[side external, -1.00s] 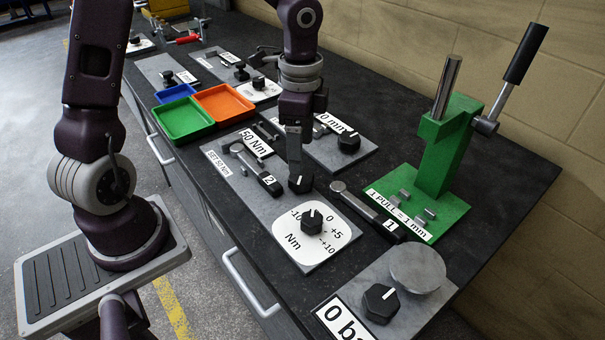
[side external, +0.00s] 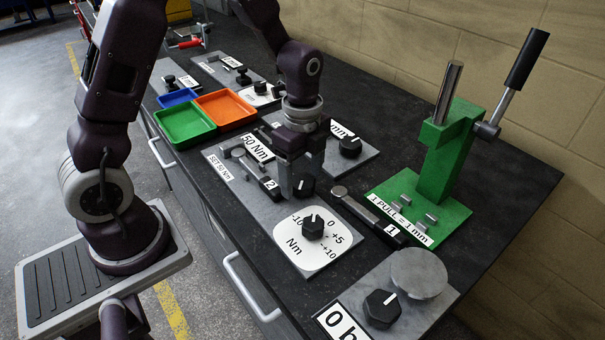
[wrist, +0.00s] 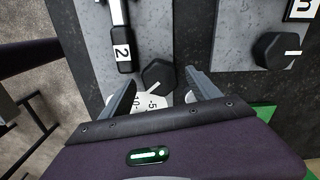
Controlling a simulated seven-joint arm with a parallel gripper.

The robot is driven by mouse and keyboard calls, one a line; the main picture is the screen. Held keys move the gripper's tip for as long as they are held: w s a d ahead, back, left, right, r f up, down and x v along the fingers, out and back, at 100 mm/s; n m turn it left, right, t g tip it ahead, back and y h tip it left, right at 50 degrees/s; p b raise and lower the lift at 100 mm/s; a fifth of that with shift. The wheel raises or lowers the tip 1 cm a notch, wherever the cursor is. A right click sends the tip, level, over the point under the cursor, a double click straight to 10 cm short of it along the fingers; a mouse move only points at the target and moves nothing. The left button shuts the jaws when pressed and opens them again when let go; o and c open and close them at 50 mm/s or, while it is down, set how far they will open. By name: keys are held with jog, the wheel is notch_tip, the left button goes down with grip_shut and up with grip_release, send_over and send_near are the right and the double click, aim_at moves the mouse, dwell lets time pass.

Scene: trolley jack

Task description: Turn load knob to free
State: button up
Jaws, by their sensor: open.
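No label reading "load" or "free" is legible, so I cannot tell by lettering which knob is the load knob. My gripper (side external: 293,186) is closest to a black knob (side external: 304,187) with a white pointer line, on the grey plate by the "50 Nm" sign. In the wrist view this knob (wrist: 158,74) shows just beyond the gap between my open, empty fingers (wrist: 163,92). I see no clear contact. A second black knob (side external: 313,228) sits on the white Nm dial (side external: 290,250), with its pointer near 0.
Torque wrench 2 (side external: 262,178) lies left of my gripper, wrench 1 (side external: 372,215) to the right. A "mm" plate knob (side external: 350,146), a green press (side external: 447,160) with a lever, and a "0 b…" knob (side external: 382,308) stand around. Green (side external: 184,124) and orange (side external: 225,107) trays lie behind.

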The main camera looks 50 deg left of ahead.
jog(key=c, duration=1.4)
jog(key=shift+o, duration=0.2)
jog(key=shift+n, duration=0.3)
jog(key=n, duration=0.5)
jog(key=shift+n, duration=0.3)
jog(key=n, duration=1.2)
jog(key=shift+n, duration=0.4)
jog(key=n, duration=0.5)
jog(key=shift+w+n, duration=0.1)
jog(key=shift+n, duration=0.3)
